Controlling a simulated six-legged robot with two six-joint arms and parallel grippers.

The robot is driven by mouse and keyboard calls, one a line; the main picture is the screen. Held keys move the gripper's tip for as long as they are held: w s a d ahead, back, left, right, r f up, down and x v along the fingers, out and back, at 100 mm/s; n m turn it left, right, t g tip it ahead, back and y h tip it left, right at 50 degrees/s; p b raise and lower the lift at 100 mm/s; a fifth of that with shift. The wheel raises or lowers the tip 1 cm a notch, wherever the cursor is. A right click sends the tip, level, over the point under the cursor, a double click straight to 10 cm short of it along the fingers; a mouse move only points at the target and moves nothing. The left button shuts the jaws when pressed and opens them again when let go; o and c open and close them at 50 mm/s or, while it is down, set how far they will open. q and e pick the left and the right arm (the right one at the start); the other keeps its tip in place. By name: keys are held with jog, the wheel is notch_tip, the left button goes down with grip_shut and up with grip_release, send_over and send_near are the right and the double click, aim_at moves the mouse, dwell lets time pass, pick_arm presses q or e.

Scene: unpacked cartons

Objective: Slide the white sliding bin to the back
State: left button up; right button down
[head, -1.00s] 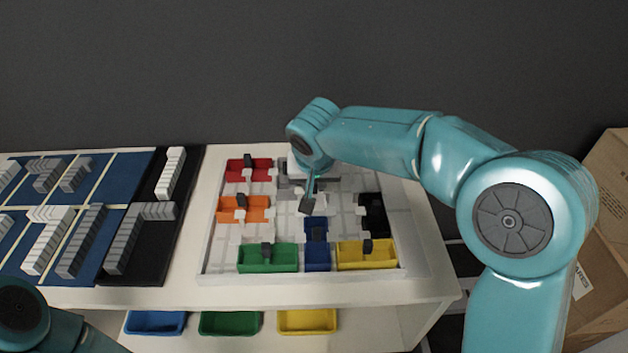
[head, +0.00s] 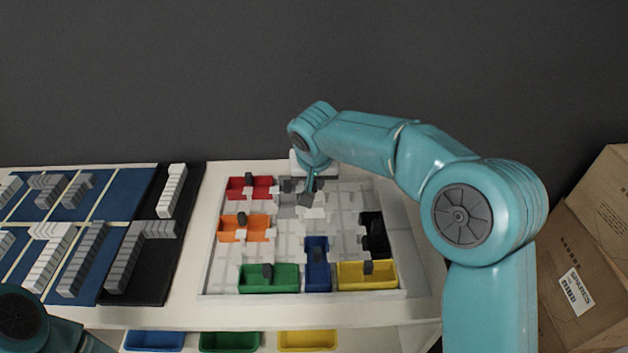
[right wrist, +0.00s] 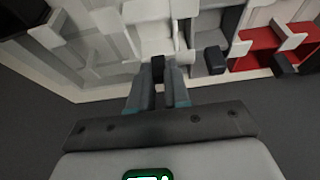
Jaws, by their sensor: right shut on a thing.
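The white sliding bin (head: 313,207) lies near the back middle of the white tray (head: 207,262). My right gripper (head: 307,188) comes down over its back part from behind. In the right wrist view, my right gripper (right wrist: 157,90) is shut on the bin's small black handle (right wrist: 158,68). The white bin's body (right wrist: 155,32) shows beyond the handle there. In the head view my fingers and wrist cover the handle and part of the bin. Only a link of my left arm shows at lower left; its gripper is out of view.
A grey bin (head: 287,198) lies left of the white bin, with a red bin (head: 238,188) and orange bin (head: 232,234) further left. Blue (head: 318,280), green (head: 283,284) and yellow (head: 352,281) bins line the front; a black bin (head: 373,244) is at right.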

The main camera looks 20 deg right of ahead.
jog(key=shift+w+r, duration=0.2)
jog(key=c, duration=1.3)
grip_release()
jog(key=shift+o, duration=1.1)
jog(key=shift+w+d+f, duration=0.1)
jog(key=shift+w+f, duration=0.05)
jog(key=shift+f, duration=0.05)
jog(key=shift+s+r, duration=0.15)
jog(key=shift+s, duration=0.15)
jog(key=v, duration=1.6)
jog(key=shift+s, duration=0.1)
